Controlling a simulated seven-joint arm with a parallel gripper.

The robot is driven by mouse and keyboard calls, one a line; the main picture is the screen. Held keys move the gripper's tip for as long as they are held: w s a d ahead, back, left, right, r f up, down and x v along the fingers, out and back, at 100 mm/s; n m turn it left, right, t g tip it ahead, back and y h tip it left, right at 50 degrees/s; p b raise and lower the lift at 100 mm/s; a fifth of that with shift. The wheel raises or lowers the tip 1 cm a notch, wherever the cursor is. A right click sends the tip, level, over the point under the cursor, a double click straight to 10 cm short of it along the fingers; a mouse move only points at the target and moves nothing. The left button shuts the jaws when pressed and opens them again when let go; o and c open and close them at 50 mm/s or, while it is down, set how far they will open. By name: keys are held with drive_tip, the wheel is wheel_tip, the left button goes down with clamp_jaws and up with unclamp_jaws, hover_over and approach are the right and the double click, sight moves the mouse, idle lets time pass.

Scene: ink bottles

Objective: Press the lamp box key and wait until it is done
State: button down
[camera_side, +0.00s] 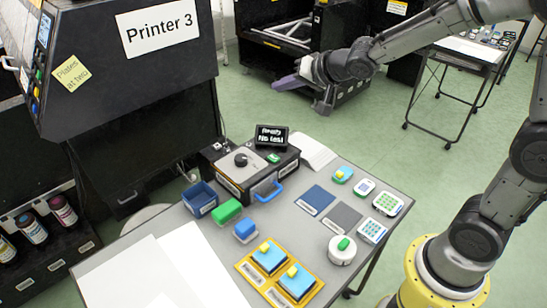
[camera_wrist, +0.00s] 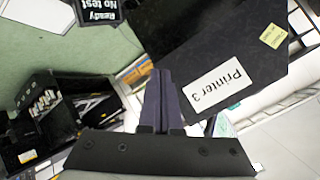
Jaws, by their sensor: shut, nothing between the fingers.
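The lamp box, a black box (camera_side: 228,177) with a round dark knob and a blue handle, stands at the back of the grey table in the side view. Its small screen (camera_side: 271,136) reads "Ready" and "No test"; the screen also shows at the top of the wrist view (camera_wrist: 98,10). A small green key (camera_side: 273,158) sits on the box below the screen. My gripper (camera_side: 278,86) is shut and empty, high above and behind the lamp box in the picture, clear of it. Its purple fingers are together in the wrist view (camera_wrist: 160,74).
The table (camera_side: 290,222) carries a blue bin (camera_side: 200,198), a green block (camera_side: 227,212), a blue block (camera_side: 246,230), a yellow tray (camera_side: 247,270) with blue and yellow pieces, and several small keypads at right. The black Printer 3 (camera_side: 130,80) stands behind at left.

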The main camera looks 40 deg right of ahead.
wheel_tip(320, 180, down, 6)
drive_tip(key=w+g, duration=0.1)
drive_tip(key=w, duration=0.1)
drive_tip(key=g, duration=0.1)
hover_over(276, 160)
wheel_tip(276, 160, down, 5)
drive_tip(key=shift+w+d+f, duration=0.1)
drive_tip(key=shift+f, duration=0.35)
drive_tip(key=shift+f, duration=0.1)
drive_tip(key=shift+f, duration=4.3)
drive_tip(key=shift+f, duration=0.1)
drive_tip(key=shift+f, duration=0.3)
